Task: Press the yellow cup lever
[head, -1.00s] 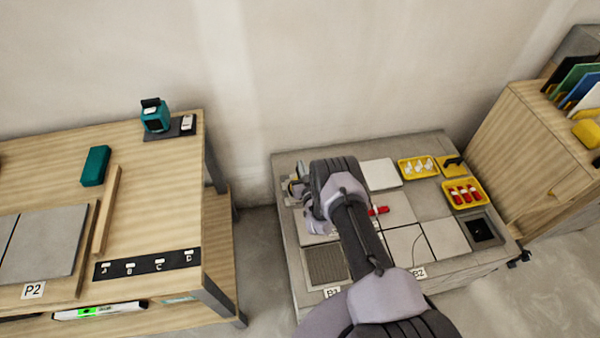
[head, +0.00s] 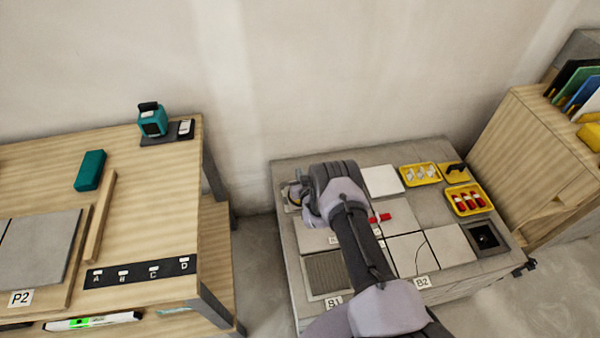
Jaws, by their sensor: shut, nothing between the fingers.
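My arm reaches over the low grey platform (head: 285,240) at right, and my gripper (head: 304,186) is at the platform's far left corner. It looks shut and holds nothing that shows; its fingertips are small and partly covered by my wrist. A small device with a bit of yellow (head: 293,194) shows just left of my gripper, mostly hidden; I take it for the yellow cup. I cannot make out its lever, nor whether my gripper touches it.
Grey tiles (head: 450,244) lie on the platform, with a red piece (head: 380,218) between them. Yellow trays of white pieces (head: 421,174) and red pieces (head: 467,199) stand at right. A wooden bench (head: 170,230) is at left, with a gap between.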

